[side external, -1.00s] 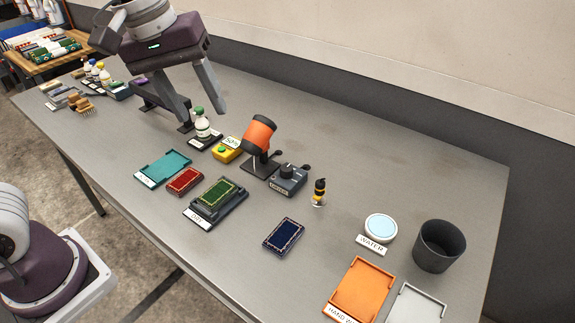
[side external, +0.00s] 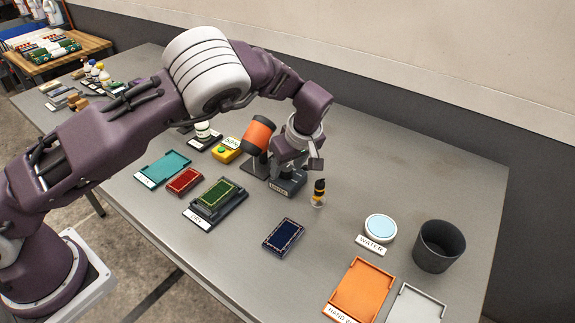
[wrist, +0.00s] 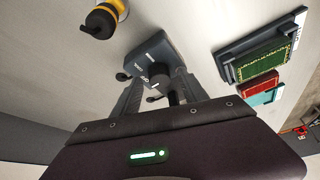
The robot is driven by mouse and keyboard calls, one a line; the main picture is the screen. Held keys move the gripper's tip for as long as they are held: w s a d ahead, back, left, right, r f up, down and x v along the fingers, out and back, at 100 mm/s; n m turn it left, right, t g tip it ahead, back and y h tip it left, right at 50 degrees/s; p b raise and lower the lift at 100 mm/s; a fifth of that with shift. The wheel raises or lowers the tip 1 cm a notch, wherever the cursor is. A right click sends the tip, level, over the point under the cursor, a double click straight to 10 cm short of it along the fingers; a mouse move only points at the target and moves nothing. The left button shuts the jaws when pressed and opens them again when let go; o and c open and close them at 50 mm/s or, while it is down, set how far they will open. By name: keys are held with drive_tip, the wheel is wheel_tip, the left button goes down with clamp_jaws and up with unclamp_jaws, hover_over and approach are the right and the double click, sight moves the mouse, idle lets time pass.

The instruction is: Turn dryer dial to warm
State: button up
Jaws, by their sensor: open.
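The dryer dial is a small dark box (side external: 288,184) with a round black knob, standing on the table beside the orange dryer (side external: 258,134) on its black stand. My gripper (side external: 292,162) is over the box, pointing down, and hides the knob in the side view. In the wrist view the box (wrist: 152,58) shows white lettering, too small to read surely. There my gripper (wrist: 158,90) is open, its two fingers on either side of the knob. I cannot tell whether the fingers touch the knob or which setting it marks.
A yellow-and-black bottle (side external: 319,192) stands close to the right of the box. A yellow button box (side external: 226,150) is at the left. A green rug (side external: 217,194) on a dark stand and a blue rug (side external: 283,235) lie in front. Clear table lies right of the blue rug.

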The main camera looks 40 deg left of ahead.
clamp_jaws()
drive_tip(key=shift+m, duration=0.3)
drive_tip(key=m, duration=0.2)
drive_tip(key=m+t+h, duration=0.1)
drive_tip(key=m, duration=0.1)
drive_tip(key=shift+s+a+m, duration=0.1)
drive_tip(key=shift+s+m, duration=0.05)
drive_tip(key=shift+m, duration=0.15)
drive_tip(key=m+h, duration=0.1)
drive_tip(key=m, duration=0.1)
drive_tip(key=m+t+h, duration=0.1)
drive_tip(key=m, duration=0.2)
drive_tip(key=shift+a+t, duration=0.15)
drive_tip(key=shift+t, duration=0.15)
drive_tip(key=m+h, duration=0.2)
drive_tip(key=m, duration=0.3)
drive_tip(key=shift+a+m, duration=0.15)
drive_tip(key=shift+m, duration=0.15)
drive_tip(key=shift+m+h, duration=0.8)
drive_tip(key=shift+m, duration=1.2)
drive_tip(key=shift+m+g, duration=0.3)
drive_tip(key=shift+g, duration=0.1)
drive_tip(key=shift+f, duration=0.1)
